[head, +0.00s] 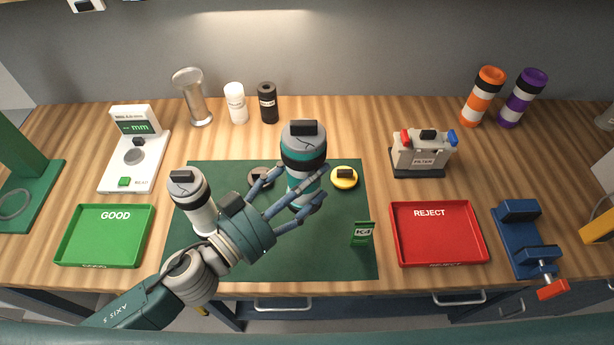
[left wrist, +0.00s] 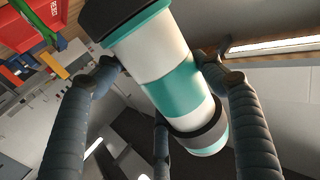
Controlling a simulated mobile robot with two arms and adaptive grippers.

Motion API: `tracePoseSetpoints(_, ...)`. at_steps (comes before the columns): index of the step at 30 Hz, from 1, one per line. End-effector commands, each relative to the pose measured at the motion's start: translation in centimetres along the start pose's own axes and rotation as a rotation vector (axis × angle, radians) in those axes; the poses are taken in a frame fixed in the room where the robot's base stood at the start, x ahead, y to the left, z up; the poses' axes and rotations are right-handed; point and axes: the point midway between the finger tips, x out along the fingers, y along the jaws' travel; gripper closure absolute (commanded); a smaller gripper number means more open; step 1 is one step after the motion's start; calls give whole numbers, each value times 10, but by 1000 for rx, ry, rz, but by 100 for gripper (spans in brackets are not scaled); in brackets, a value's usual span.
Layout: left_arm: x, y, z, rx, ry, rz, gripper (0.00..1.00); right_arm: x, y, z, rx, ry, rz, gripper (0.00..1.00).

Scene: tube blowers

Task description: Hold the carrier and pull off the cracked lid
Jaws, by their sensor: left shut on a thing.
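A carrier (head: 306,186) with teal and white bands stands upright over the dark green mat (head: 345,262). A grey-teal lid (head: 303,136) with a black block handle tops it, above a black ring; I cannot make out a crack. My left gripper (head: 314,187) is shut around its banded body. In the left wrist view the carrier (left wrist: 175,80) lies between the fingers (left wrist: 160,95), with black rings near both ends. Whether its base touches the mat is hidden. My right gripper does not show.
A dark lid (head: 261,176) and a yellow lid (head: 344,178) lie on the mat beside the carrier. A white canister (head: 188,190) stands left, and a green K4 card (head: 362,235) right. A green GOOD tray (head: 66,240) and red REJECT tray (head: 440,240) flank the mat.

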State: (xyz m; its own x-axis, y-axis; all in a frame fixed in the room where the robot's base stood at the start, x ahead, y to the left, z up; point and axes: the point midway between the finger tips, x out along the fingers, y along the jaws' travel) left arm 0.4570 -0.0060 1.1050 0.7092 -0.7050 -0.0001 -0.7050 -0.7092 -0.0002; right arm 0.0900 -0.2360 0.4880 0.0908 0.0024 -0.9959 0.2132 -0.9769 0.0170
Motion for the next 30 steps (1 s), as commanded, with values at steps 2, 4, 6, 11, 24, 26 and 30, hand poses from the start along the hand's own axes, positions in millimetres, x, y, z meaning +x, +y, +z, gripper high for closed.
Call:
tracePoseSetpoints(2,0,0,2,0,2,0,64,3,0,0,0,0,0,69)
tracePoseSetpoints(4,0,0,4,1,2,0,64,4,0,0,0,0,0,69)
tracePoseSetpoints(6,0,0,6,0,2,0,64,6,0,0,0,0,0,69)
tracePoseSetpoints(11,0,0,10,0,2,0,64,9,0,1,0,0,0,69)
tracePoseSetpoints(24,0,0,21,0,2,0,64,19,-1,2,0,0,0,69)
tracePoseSetpoints(26,0,0,22,0,2,0,64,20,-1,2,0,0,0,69)
tracePoseSetpoints(30,0,0,26,0,2,0,64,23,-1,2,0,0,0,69)
